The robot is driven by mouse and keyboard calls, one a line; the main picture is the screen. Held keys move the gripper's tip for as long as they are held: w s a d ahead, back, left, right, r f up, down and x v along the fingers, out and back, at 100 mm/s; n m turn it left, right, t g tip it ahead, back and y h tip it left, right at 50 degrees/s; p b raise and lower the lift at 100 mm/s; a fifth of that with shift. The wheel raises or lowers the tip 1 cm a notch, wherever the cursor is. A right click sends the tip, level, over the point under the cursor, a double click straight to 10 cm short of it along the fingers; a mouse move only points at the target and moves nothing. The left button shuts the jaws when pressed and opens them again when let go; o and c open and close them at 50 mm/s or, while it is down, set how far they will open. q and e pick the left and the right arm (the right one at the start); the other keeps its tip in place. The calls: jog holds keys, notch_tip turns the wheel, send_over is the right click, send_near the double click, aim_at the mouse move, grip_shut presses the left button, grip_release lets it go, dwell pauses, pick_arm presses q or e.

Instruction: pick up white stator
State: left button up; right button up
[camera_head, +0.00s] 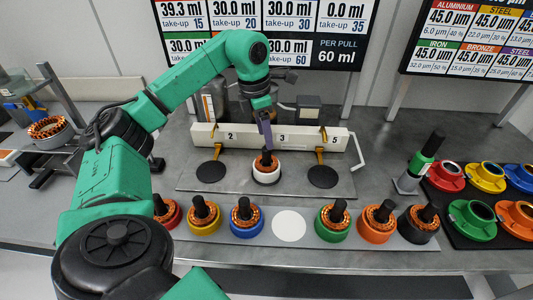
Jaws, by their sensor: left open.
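The white stator (266,176) stands upright at the middle of the grey station plate, under the white beam. It has a white ring body, copper windings and a dark post on top. My left gripper (266,147) points down right above it, its dark fingers at the post. The gripper is open; whether its fingers touch the post is too small to tell. My right gripper is not in view.
A white beam (215,134) with orange clamps crosses behind the stator. Black discs (211,171) lie to both sides. In front, a row holds several coloured stators (246,222) and an empty white disc (289,226). Coloured housings (446,177) sit on a black mat at right.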

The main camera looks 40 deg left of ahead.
aim_at(267, 161)
pick_arm(q)
jog(key=f, duration=0.3)
jog(key=f+p, duration=0.1)
jog(key=f, duration=0.1)
jog(key=shift+d+f, duration=0.25)
jog(key=shift+d, duration=0.05)
grip_shut()
jog(key=shift+w+r, duration=0.1)
dwell(0.9)
